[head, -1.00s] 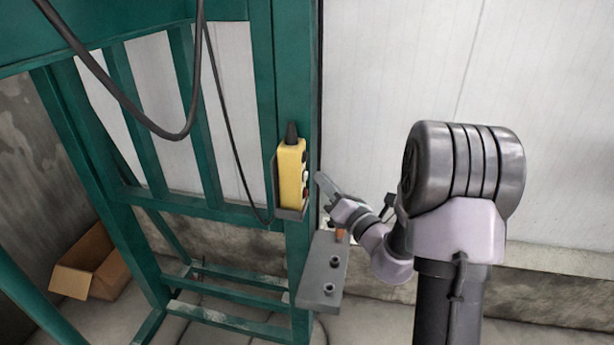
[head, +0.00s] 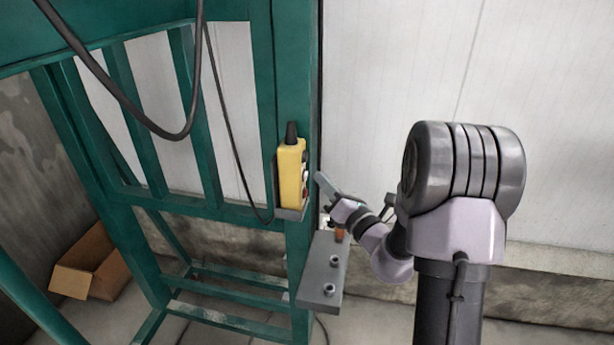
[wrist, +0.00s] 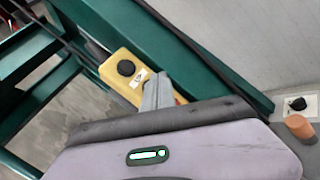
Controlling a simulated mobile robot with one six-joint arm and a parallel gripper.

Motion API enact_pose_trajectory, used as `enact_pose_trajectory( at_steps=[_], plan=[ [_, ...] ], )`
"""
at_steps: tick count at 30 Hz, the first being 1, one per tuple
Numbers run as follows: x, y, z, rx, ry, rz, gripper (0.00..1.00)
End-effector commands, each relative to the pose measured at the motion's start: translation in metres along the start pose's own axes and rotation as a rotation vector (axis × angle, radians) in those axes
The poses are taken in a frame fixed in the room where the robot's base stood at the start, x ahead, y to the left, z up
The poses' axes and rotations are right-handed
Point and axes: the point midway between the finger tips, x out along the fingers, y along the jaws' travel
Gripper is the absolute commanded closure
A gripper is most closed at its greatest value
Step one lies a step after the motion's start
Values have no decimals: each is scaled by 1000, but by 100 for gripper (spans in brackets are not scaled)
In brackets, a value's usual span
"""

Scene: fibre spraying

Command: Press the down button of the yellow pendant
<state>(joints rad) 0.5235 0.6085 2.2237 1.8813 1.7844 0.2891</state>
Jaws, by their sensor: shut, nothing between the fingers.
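The yellow pendant (head: 291,172) hangs upright in a holder on the green post, its button face turned right. In the wrist view the pendant (wrist: 118,72) shows a round black button (wrist: 126,68) and a white label with a dark mark beside it. A bit of red shows past the fingers. My gripper (head: 319,178) is shut and empty, just right of the button face, with a small gap in the head view. In the wrist view my gripper (wrist: 157,80) covers the pendant's middle buttons, so the down button cannot be made out. Whether the tips touch is unclear there.
The green frame (head: 296,95) stands around the pendant. A grey plate (head: 318,270) with several pegs sticks out below my gripper. A black cable (head: 228,130) hangs left of the pendant. A cardboard box (head: 90,265) lies at lower left. The pale wall side is clear.

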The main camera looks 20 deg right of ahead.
Motion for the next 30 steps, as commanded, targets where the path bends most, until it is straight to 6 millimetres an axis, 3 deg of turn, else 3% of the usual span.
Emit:
enact_pose_trajectory(
  at_steps=[30],
  plan=[
    [7,5,-5,0,0,0,100]
  ],
)
